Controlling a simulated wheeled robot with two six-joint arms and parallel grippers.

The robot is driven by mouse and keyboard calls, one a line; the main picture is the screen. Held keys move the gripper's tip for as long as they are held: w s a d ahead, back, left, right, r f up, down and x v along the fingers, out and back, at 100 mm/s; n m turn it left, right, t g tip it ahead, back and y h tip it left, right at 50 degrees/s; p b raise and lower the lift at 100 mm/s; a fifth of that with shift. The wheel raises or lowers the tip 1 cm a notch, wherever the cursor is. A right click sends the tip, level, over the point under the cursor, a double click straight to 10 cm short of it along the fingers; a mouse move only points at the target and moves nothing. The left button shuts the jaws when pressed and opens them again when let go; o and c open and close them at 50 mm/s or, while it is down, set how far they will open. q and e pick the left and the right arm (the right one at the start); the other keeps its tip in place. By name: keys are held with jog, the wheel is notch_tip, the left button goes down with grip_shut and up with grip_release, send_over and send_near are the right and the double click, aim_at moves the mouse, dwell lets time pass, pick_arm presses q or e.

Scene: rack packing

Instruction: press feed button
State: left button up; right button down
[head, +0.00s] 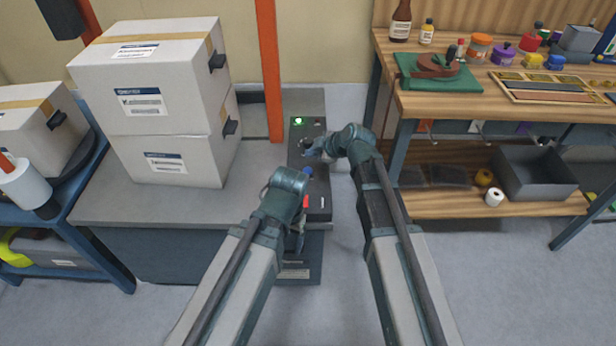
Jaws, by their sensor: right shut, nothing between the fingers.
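A dark upright control panel (297,132) stands at the middle of the head view. It has a lit green button or lamp (298,121) at its top, a small reddish one (318,123) to the right, a blue button (308,170) in the middle and a red part (306,203) lower down. I cannot read which one is the feed button. My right gripper (311,153) is shut and empty over the panel, just above the blue button; contact cannot be told. My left gripper (298,238) hangs by the panel's lower part, its fingers mostly hidden by my arm.
Two stacked cardboard boxes (160,100) stand on a grey counter (120,205) left of the panel. An orange post (269,70) rises behind it. A wooden workbench (430,100) with bottles, jars and a grey bin (545,172) below stands at the right. The floor between is clear.

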aim_at(311, 172)
pick_arm(q)
jog(key=shift+f+b, duration=1.5)
jog(key=shift+f, duration=0.5)
pick_arm(e)
jog(key=shift+f, duration=2)
pick_arm(q)
jog(key=shift+f, duration=0.1)
pick_arm(e)
jog(key=shift+f, duration=0.1)
pick_arm(q)
jog(key=shift+f+b, duration=0.3)
jog(key=shift+b, duration=0.1)
pick_arm(e)
jog(key=shift+f, duration=0.3)
